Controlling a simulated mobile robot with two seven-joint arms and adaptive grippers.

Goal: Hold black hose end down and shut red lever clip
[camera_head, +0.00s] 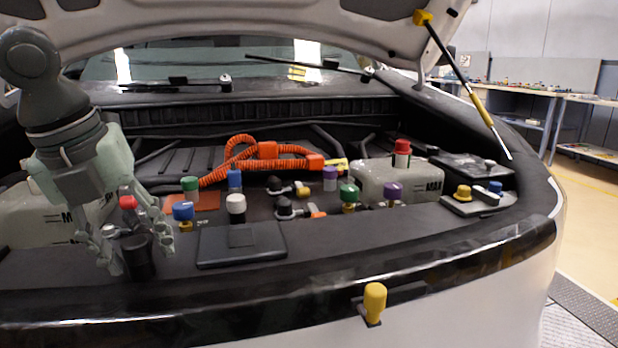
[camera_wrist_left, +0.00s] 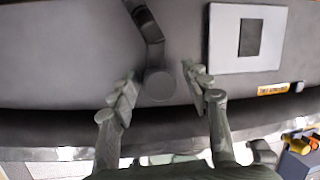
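My left gripper (camera_head: 125,245) comes in from the left, low over the front left of the engine bay. Its fingers are apart on either side of a black hose end (camera_head: 138,257). In the left wrist view the open gripper (camera_wrist_left: 162,85) straddles the round black hose end (camera_wrist_left: 160,85), with a clear gap on the right finger's side; contact on the other side is unclear. A small red piece (camera_head: 128,202) shows just above the fingers; I cannot tell whether it is the lever clip. No red clip shows in the left wrist view. My right gripper is out of view.
A flat black box (camera_head: 240,246) lies right of the gripper, with several coloured caps behind it. An orange corrugated hose (camera_head: 225,170) and a pale tank (camera_head: 385,185) with a red cap (camera_head: 402,146) stand farther back. A yellow latch handle (camera_head: 375,300) is at the front edge.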

